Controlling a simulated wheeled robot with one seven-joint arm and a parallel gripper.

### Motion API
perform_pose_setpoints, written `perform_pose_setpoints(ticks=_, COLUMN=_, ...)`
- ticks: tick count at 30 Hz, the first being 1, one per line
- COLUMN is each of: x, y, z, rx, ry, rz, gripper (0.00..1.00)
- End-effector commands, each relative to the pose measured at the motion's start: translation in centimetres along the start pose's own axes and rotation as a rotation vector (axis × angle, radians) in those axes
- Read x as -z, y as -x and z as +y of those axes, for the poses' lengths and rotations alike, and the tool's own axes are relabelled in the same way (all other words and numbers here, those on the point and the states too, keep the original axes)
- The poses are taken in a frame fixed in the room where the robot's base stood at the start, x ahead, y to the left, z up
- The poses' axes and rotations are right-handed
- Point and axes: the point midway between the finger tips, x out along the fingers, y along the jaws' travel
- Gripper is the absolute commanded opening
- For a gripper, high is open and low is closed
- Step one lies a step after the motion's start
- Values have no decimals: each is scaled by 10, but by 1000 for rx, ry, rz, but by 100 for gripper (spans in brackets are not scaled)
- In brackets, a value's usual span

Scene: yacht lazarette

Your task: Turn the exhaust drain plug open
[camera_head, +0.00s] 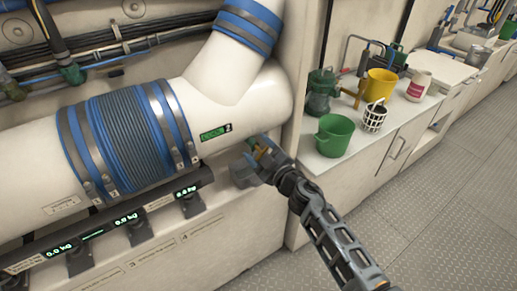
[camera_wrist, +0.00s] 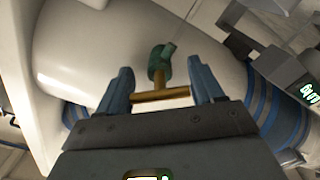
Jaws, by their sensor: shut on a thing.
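The exhaust drain plug (camera_wrist: 160,96) shows in the wrist view as a brass crossbar with a green fitting (camera_wrist: 160,58) beyond it, against the white exhaust pipe (camera_wrist: 75,50). My gripper (camera_wrist: 159,70) has one blue-grey finger at each end of the crossbar and is shut on it. In the head view my gripper (camera_head: 262,155) is at the underside of the pipe (camera_head: 245,105), near its right end. There the fingers hide most of the plug. I cannot tell how far the plug is turned.
A blue-banded ribbed sleeve (camera_head: 130,138) wraps the pipe. A dark rail with green readouts (camera_head: 125,218) runs below it. At right, a counter (camera_head: 340,165) holds a green bucket (camera_head: 334,136), a yellow jug (camera_head: 378,86) and a small basket (camera_head: 373,117). The grey floor (camera_head: 440,225) is clear.

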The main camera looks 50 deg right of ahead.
Motion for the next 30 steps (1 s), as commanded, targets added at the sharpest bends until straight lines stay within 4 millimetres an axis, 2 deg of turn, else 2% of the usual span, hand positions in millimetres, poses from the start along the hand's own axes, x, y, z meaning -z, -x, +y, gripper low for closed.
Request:
perform_pose_setpoints(ticks=15, x=0, y=0, z=-1, rx=1, ry=26, rz=0, gripper=36)
perform_pose_setpoints(ticks=16, x=0, y=0, z=-1, rx=1, ry=26, rz=0, gripper=68)
perform_pose_setpoints(ticks=24, x=0, y=0, z=0, rx=1, ry=25, rz=0, gripper=92)
perform_pose_setpoints(ticks=30, x=0, y=0, z=0, rx=1, ry=25, rz=0, gripper=92)
